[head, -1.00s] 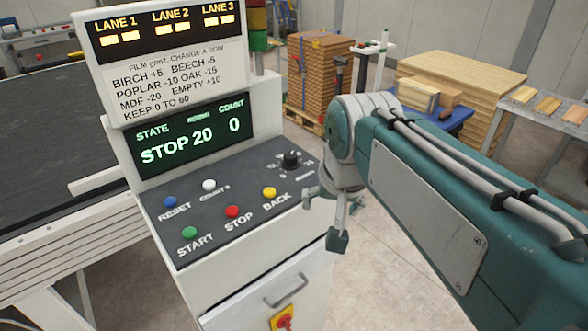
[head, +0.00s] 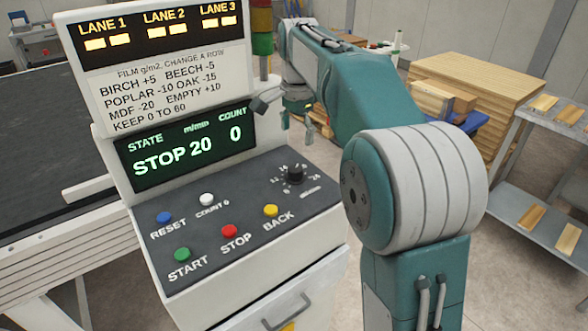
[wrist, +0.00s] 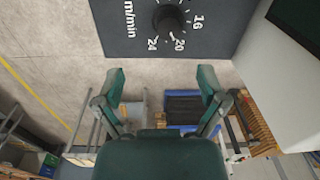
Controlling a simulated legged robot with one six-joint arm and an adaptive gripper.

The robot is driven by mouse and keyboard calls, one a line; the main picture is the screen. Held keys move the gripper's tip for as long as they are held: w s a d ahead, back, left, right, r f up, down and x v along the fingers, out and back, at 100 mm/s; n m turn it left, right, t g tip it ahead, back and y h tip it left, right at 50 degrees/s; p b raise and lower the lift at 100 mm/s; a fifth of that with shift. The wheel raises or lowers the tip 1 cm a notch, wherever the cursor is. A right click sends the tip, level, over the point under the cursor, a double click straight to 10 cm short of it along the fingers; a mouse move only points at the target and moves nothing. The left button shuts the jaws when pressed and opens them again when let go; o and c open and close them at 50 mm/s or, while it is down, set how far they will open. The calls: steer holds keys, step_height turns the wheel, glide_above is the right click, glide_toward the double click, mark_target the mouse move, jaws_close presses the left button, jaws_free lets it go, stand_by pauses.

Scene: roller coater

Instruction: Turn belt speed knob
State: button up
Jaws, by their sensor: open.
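The belt speed knob (head: 295,174) is a black round dial at the back right of the grey control panel (head: 215,255), with a number scale around it. It also shows at the top of the wrist view (wrist: 170,20), cut by the frame edge, beside 16, 20 and 24 and the word m/min. My gripper (head: 286,118) is open and empty, above and behind the knob, beside the screen's right edge. In the wrist view its fingers (wrist: 161,80) are spread apart below the knob, clear of it. The green screen (head: 186,150) reads STOP 20, COUNT 0.
Blue, white, green, red and yellow buttons (head: 230,231) sit on the panel left of the knob. The dark conveyor belt (head: 40,150) is at left. A signal tower (head: 262,40) stands behind the screen, near my arm. A wood stack (head: 470,85) and a metal shelf (head: 540,190) are at right.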

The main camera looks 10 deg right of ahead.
mark_target(295, 168)
steer(key=shift+m, duration=0.5)
steer(key=f, duration=0.4)
steer(key=w+f, duration=0.1)
steer(key=f, duration=0.3)
steer(key=w+f, duration=0.1)
steer(key=f, duration=0.3)
steer(key=shift+r, duration=0.1)
steer(key=shift+c, duration=0.3)
steer(key=c, duration=1.1)
